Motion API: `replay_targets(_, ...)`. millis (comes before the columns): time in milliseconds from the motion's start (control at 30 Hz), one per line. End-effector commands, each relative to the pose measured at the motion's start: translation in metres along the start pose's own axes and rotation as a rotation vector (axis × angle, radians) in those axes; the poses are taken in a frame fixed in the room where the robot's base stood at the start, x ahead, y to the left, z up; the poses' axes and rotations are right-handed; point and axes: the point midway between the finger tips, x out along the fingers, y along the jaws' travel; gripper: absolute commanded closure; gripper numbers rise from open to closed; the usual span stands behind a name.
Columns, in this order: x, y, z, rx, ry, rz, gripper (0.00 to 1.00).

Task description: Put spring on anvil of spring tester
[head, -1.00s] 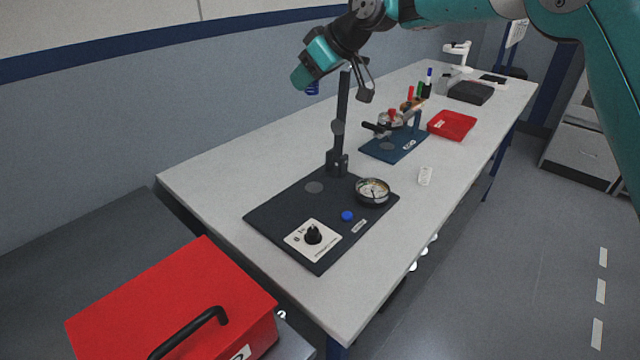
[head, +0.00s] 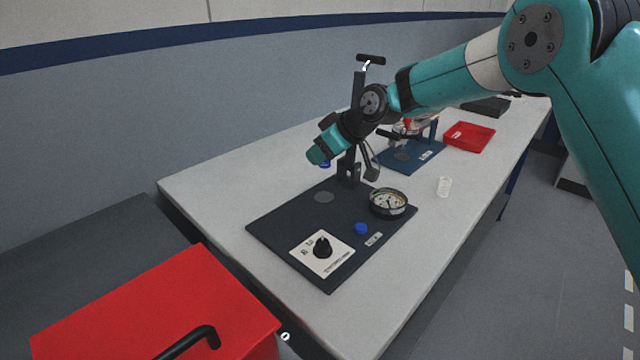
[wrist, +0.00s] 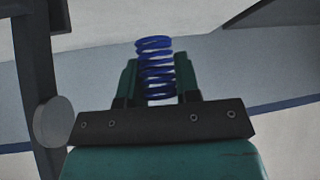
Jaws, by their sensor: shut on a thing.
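A blue coil spring (wrist: 157,72) is held between the two teal fingers of my gripper (wrist: 158,80) in the wrist view. In the head view only a bit of the spring (head: 325,164) shows below my gripper (head: 322,156). The spring tester's dark base (head: 278,228) lies on the bench, with an upright column (head: 358,92) and a top handle (head: 371,58). The wrist view shows a dark post and a grey disc (wrist: 56,121) at left.
The tester base carries a dial gauge (head: 389,203), a blue button (head: 361,228) and a black knob (head: 322,246). A red box (head: 150,310) stands at front left.

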Motion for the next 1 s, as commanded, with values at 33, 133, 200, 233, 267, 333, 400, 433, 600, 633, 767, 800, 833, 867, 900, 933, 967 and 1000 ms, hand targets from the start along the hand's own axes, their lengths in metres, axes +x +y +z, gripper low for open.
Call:
replay_targets(33,0.009,-0.001,0.008,0.002,-0.002,-0.003,0.93)
replay_targets(133,0.021,-0.001,0.019,0.000,-0.001,-0.002,0.93)
replay_targets(200,0.026,-0.001,0.024,-0.001,0.000,-0.002,0.93)
replay_targets(233,0.027,-0.001,0.025,-0.002,0.001,-0.001,0.93)
replay_targets(267,0.029,-0.001,0.026,-0.002,0.001,-0.001,0.93)
replay_targets(333,0.032,-0.002,0.029,-0.003,0.000,-0.002,0.93)
replay_targets(400,0.038,-0.002,0.035,-0.002,-0.001,-0.003,0.93)
replay_targets(433,0.041,-0.002,0.038,-0.001,-0.002,-0.003,0.93)
replay_targets(600,0.058,-0.002,0.055,-0.002,-0.001,-0.003,0.93)
replay_targets(633,0.059,-0.002,0.056,-0.003,0.000,-0.003,0.93)
replay_targets(767,0.060,-0.002,0.056,-0.004,0.001,-0.002,0.93)
replay_targets(800,0.060,-0.002,0.056,-0.004,0.001,-0.002,0.93)
replay_targets(833,0.060,-0.002,0.056,-0.003,0.001,-0.002,0.93)
replay_targets(867,0.060,-0.002,0.056,-0.003,0.001,-0.002,0.93)
replay_targets(900,0.061,-0.002,0.057,-0.003,0.001,-0.002,0.93)
replay_targets(933,0.062,-0.002,0.058,-0.003,0.001,-0.002,0.93)
replay_targets(967,0.062,-0.002,0.058,-0.003,0.001,-0.002,0.67)
replay_targets(1000,0.061,-0.002,0.057,-0.003,0.001,-0.002,0.58)
